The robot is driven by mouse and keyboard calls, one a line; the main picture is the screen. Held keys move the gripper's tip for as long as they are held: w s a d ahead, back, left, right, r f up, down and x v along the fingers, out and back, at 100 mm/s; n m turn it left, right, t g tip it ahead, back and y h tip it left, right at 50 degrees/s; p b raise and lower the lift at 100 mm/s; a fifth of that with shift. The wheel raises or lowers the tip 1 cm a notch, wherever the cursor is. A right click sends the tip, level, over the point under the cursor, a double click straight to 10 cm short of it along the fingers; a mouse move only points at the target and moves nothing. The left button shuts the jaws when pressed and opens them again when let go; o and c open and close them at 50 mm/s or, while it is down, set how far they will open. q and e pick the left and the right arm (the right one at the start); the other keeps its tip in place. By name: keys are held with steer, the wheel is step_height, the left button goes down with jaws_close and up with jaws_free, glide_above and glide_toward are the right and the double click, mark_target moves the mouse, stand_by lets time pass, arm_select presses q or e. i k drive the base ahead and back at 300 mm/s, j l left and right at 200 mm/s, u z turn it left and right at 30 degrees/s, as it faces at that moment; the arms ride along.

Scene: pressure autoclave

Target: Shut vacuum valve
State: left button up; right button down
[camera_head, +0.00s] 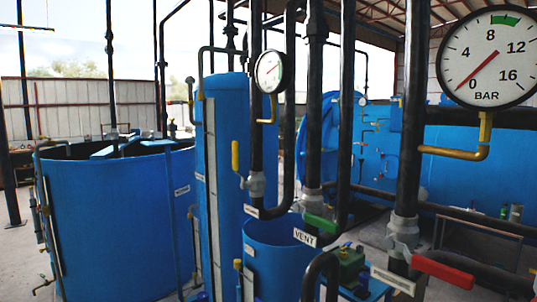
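A valve with a yellow handle (235,156) sits on a dark vertical pipe near the middle. Its handle stands upright, roughly along the pipe, and its grey body (257,184) is above a small white label (252,211) too small to read. To its right is a valve with a green handle (320,223), above a label reading VENT (305,238). At the lower right a valve with a red handle (443,272) sticks out to the right, beside a label (393,280) that I cannot read surely. No label visibly reads vacuum. Neither of my grippers shows.
A large pressure gauge (489,58) reads near 0 at the upper right; a smaller gauge (270,72) is on the middle pipe. Blue tanks stand at left (110,225) and centre (229,130). A blue horizontal vessel (455,150) lies behind. Vertical pipes crowd the middle.

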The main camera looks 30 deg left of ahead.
mark_target(235, 148)
steer(key=j+z, duration=0.7)
steer(key=j, duration=0.2)
steer(key=j+z, duration=0.35)
steer(key=k+j, duration=0.05)
steer(key=j, duration=0.05)
